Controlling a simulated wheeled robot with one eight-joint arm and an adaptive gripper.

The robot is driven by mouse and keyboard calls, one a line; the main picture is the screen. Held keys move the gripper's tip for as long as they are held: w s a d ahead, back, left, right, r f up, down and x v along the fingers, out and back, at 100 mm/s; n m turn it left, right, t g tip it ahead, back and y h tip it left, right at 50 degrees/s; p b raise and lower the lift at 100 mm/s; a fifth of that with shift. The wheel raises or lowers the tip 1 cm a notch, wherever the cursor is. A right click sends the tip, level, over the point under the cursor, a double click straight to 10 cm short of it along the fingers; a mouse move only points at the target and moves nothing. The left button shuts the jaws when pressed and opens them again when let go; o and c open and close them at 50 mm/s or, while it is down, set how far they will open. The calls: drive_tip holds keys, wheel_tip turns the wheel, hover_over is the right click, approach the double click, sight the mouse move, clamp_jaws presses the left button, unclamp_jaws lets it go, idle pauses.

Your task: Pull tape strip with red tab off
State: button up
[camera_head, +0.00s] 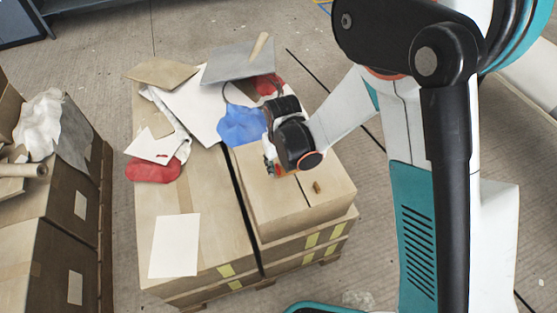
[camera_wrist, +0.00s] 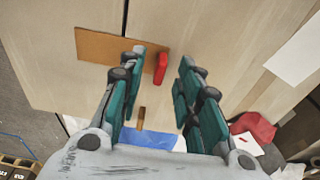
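In the wrist view a small red tab (camera_wrist: 161,68) shows between my fingers, at the right end of a flat brown strip (camera_wrist: 106,46) on pale cardboard. The strip runs left past my left finger. My gripper (camera_wrist: 161,72) is open, with a gap on both sides of the tab. I cannot tell how far above the tab the fingertips are. In the head view my gripper (camera_head: 270,168) is low over the tan box (camera_head: 305,205) at the right of the stack. It hides the tab there.
A small brown piece (camera_head: 317,187) lies on the box to the right of my gripper. A blue cloth (camera_head: 240,125), grey board (camera_head: 238,60), white sheets and red cloths (camera_head: 153,169) lie around the stack. Another box stack (camera_head: 55,215) stands at the left, with floor between.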

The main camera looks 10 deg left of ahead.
drive_tip(key=shift+f, duration=0.55)
clamp_jaws()
drive_tip(key=shift+r, duration=0.7)
idle(0.5)
wheel_tip(320, 180, up, 10)
drive_tip(key=p, duration=0.6)
idle(0.5)
drive_tip(key=shift+w, duration=0.1)
